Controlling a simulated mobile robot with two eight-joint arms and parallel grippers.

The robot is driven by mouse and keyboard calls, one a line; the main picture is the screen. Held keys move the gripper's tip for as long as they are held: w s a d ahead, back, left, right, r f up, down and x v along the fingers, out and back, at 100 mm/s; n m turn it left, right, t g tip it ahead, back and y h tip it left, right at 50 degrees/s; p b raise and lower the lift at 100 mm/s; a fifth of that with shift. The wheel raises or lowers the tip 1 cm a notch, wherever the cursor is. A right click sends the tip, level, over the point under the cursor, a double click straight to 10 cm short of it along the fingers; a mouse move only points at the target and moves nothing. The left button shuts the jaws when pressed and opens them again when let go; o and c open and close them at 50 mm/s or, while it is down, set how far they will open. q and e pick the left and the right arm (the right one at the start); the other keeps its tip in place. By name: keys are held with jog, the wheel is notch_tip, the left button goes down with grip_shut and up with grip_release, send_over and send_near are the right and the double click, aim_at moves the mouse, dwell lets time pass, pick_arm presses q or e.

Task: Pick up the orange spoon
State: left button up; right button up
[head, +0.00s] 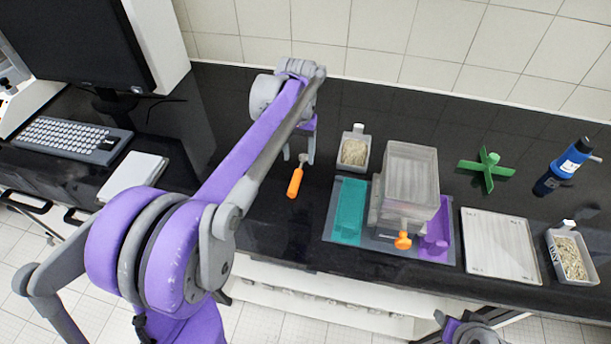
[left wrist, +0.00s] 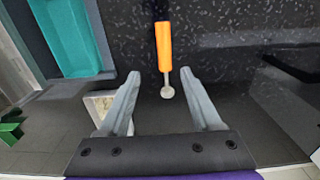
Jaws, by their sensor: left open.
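The orange spoon (head: 296,182) lies on the black bench top, left of the sieve shaker, with its orange handle toward the front edge. In the left wrist view, its orange handle (left wrist: 164,50) points up and its small grey bowl (left wrist: 167,92) lies between the fingers in the picture. My left gripper (head: 299,159) is open, over the bowl end of the spoon. Its two fingers (left wrist: 159,73) stand apart on either side of the spoon, and nothing is held. I cannot tell how high they are above it.
A grain-filled scoop container (head: 355,150) stands just right of my left gripper. A keyboard (head: 72,138) and monitor are far left. The bench around the spoon is clear.

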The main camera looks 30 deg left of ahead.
aim_at(296, 178)
pick_arm(q)
jog(key=f, duration=0.2)
jog(key=shift+s+f, duration=0.25)
jog(key=shift+f, duration=0.05)
jog(key=shift+w+a+f, duration=0.1)
jog(key=shift+f, duration=0.55)
jog(key=shift+a+f, duration=0.15)
jog(key=shift+f, duration=1.05)
jog(key=shift+a+f, duration=0.1)
jog(key=shift+f, duration=1.05)
jog(key=shift+s, duration=0.2)
grip_shut()
